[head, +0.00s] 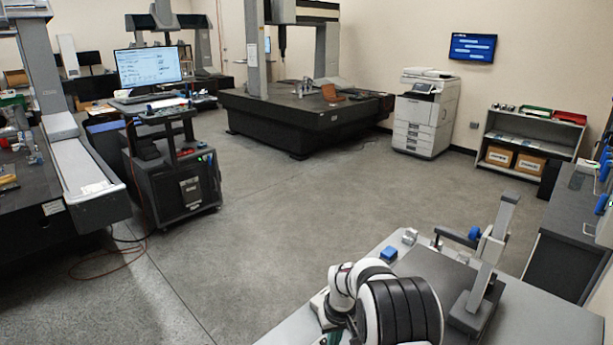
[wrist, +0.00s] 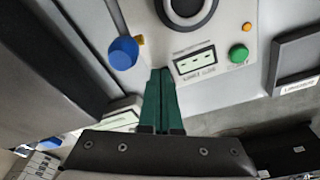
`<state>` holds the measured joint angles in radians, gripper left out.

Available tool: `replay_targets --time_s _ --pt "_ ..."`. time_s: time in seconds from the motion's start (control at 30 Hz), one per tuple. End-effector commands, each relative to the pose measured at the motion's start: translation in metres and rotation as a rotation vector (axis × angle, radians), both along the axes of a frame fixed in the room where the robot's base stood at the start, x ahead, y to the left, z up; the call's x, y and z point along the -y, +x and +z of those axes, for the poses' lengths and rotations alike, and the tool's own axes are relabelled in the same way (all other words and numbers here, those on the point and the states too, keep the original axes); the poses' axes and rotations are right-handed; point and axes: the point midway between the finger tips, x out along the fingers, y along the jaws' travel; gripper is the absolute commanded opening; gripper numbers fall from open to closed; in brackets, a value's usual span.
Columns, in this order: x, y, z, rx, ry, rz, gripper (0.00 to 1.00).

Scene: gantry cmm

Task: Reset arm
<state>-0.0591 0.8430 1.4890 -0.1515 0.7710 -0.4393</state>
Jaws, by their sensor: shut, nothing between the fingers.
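My gripper (wrist: 161,75) shows in the wrist view as two green fingers lying together, shut and empty. Its tips are in front of a light grey panel (wrist: 215,80) that carries a green button (wrist: 239,52), an orange button (wrist: 247,28) and a dark ring (wrist: 187,24). A blue knob (wrist: 123,53) is left of the fingertips. I cannot tell whether the tips touch anything. In the head view my white and black arm is folded low at the bottom edge, over the near bench, and my fingers cannot be made out clearly there.
The near bench (head: 540,318) holds a grey upright stand (head: 489,255), a blue block (head: 388,254) and a small pale block (head: 409,236) close to my arm. A computer cart (head: 172,180), a black measuring table (head: 290,113) and a printer (head: 425,110) stand farther off.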

Motion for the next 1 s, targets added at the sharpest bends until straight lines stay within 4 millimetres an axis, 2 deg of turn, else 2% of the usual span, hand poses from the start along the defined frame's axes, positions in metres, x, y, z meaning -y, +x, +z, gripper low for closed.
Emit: replay_targets --time_s 0.17,0.37,0.6,0.63,0.7,0.9,1.0 --pt "0.000 0.001 0.014 0.003 0.000 0.001 0.00" --pt "0.000 0.001 0.067 0.006 0.001 0.000 0.00" --pt "0.000 -0.001 -0.006 -0.005 0.000 0.000 0.00" --pt "0.000 0.000 -0.003 0.001 0.000 -0.001 0.00" --pt "0.000 0.001 0.022 0.007 0.000 0.000 0.00" --pt "0.000 0.001 0.079 0.006 0.000 0.000 0.00" --pt "0.002 -0.019 0.099 -0.011 0.012 -0.046 0.00"
